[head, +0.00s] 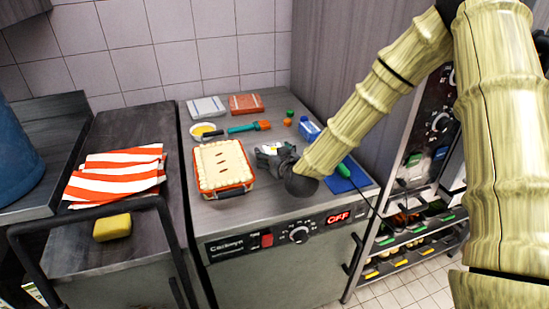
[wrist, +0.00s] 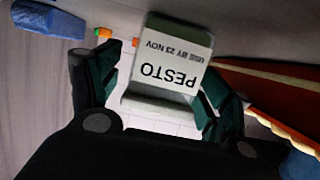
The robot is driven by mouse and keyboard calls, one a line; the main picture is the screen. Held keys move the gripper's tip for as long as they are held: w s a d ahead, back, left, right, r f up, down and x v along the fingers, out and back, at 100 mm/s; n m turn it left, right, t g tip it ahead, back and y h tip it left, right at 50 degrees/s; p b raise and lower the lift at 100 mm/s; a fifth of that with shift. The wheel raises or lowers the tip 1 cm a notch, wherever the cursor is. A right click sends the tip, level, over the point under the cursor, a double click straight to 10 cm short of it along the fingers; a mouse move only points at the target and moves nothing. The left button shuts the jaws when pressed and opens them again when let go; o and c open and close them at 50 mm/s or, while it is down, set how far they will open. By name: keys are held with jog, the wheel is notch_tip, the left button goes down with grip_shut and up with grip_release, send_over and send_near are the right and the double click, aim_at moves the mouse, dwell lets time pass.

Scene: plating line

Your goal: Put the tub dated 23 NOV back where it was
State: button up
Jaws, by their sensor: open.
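The tub (wrist: 165,75) is pale, with a white label reading PESTO, USE BY 23 NOV, upside down in the wrist view. My gripper (wrist: 168,92) is open, with its dark green finger pads on either side of the tub. I cannot tell whether the pads touch it. In the head view my gripper (head: 273,156) is low over the steel counter (head: 255,201), just right of the pie (head: 222,165). The tub is mostly hidden there by the gripper. Whether it rests on the counter is unclear.
A blue tub (head: 309,129), small green and orange pieces (head: 288,122), a brush (head: 250,126) and a yellow-filled bowl (head: 203,131) stand behind. White (head: 206,107) and red (head: 246,104) boxes are at the back. A blue mat (head: 347,179) is right. Bare counter lies in front.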

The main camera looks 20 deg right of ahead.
aim_at(273, 149)
jog(key=c, duration=1.3)
jog(key=shift+r+b, duration=0.45)
jog(key=shift+r, duration=1.15)
jog(key=v, duration=0.4)
jog(key=f+b+v, duration=0.1)
jog(key=v, duration=0.3)
jog(key=f+b+v, duration=0.1)
jog(key=v, duration=0.3)
jog(key=shift+s, duration=0.7)
jog(key=shift+s+r+p, duration=0.2)
jog(key=shift+s+p, duration=0.05)
jog(key=shift+p, duration=0.35)
jog(key=shift+p, duration=0.3)
jog(key=p, duration=0.6)
jog(key=shift+s+r, duration=0.15)
jog(key=shift+s, duration=0.1)
